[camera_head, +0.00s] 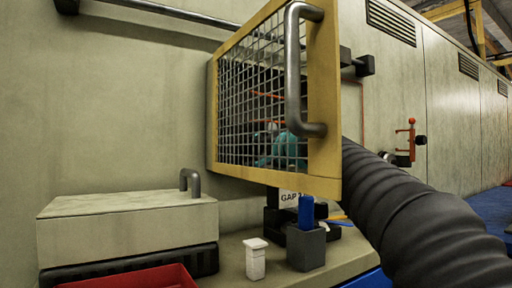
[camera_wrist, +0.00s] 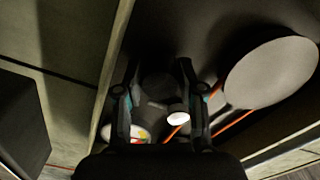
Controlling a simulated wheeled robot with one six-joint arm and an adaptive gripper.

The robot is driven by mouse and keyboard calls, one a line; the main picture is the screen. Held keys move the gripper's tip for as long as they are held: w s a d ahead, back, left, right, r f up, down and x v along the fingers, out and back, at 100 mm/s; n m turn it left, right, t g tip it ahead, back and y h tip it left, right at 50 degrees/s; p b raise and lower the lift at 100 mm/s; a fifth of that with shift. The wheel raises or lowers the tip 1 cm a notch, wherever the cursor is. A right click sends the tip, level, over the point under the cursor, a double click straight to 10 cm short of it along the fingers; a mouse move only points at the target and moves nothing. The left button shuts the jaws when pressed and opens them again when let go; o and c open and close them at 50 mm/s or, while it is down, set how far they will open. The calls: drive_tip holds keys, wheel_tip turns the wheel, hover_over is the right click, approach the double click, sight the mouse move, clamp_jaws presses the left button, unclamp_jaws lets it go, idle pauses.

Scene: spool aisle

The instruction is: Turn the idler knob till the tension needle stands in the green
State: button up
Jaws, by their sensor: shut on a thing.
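In the wrist view my gripper (camera_wrist: 158,76) has its two fingers on either side of a dark round knob (camera_wrist: 157,90), shut on it. The knob is in shadow and its turn angle cannot be read. A small pale dial with coloured marks (camera_wrist: 138,133) shows beside the left finger, partly covered by it. I cannot make out the needle or where it stands. In the head view a teal part of my gripper (camera_head: 282,148) shows through the mesh of the guard; the knob and dial are hidden there.
A yellow-framed mesh guard (camera_head: 325,100) with a grey handle stands open. A pale disc (camera_wrist: 272,72) and an orange strand (camera_wrist: 232,122) lie right of my fingers. On the ledge are a grey cup (camera_head: 306,250), a white block (camera_head: 255,262) and a red tray (camera_head: 150,278).

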drive_tip(key=shift+m, duration=0.9)
drive_tip(key=o, duration=1.1)
drive_tip(key=shift+a, duration=0.1)
drive_tip(key=shift+o, duration=0.2)
